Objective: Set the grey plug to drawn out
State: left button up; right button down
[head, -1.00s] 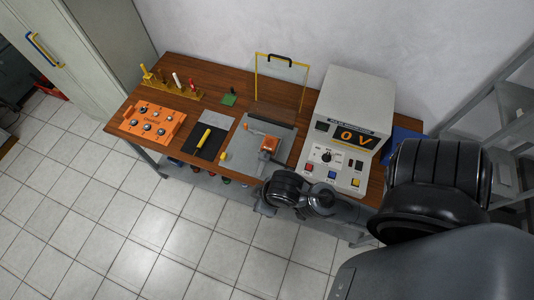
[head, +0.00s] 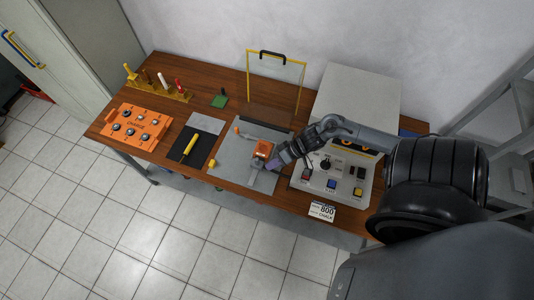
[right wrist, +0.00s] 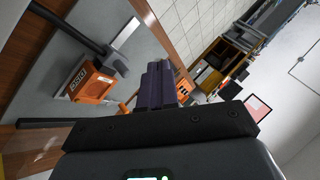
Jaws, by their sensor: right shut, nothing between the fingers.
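I cannot make out a grey plug for certain in either view. My right gripper (head: 274,164) is shut and empty, just right of this block. Its dark fingers (right wrist: 158,85) point away from the wrist camera. My left gripper is out of view.
A clear yellow-framed shield (head: 275,80) stands upright behind the grey plate. A black mat with a yellow tool (head: 190,144), an orange control box (head: 136,126) and a tool rack (head: 160,90) stand to the left.

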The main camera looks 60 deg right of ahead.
jog(key=h+b, duration=0.1)
jog(key=b, duration=0.2)
send_near(257, 163)
jog(key=s+d+r, duration=0.2)
jog(key=d+r, duration=0.1)
jog(key=shift+w+d+f+n, duration=0.25)
jog(key=shift+w+f+n, duration=0.05)
jog(key=shift+n, duration=0.2)
jog(key=b+x, duration=0.1)
jog(key=x, duration=0.7)
jog(key=shift+d+f+b, duration=0.1)
jog(key=shift+f+b, duration=0.1)
jog(key=shift+b, duration=0.1)
jog(key=shift+x, duration=0.85)
jog(key=shift+s, duration=0.1)
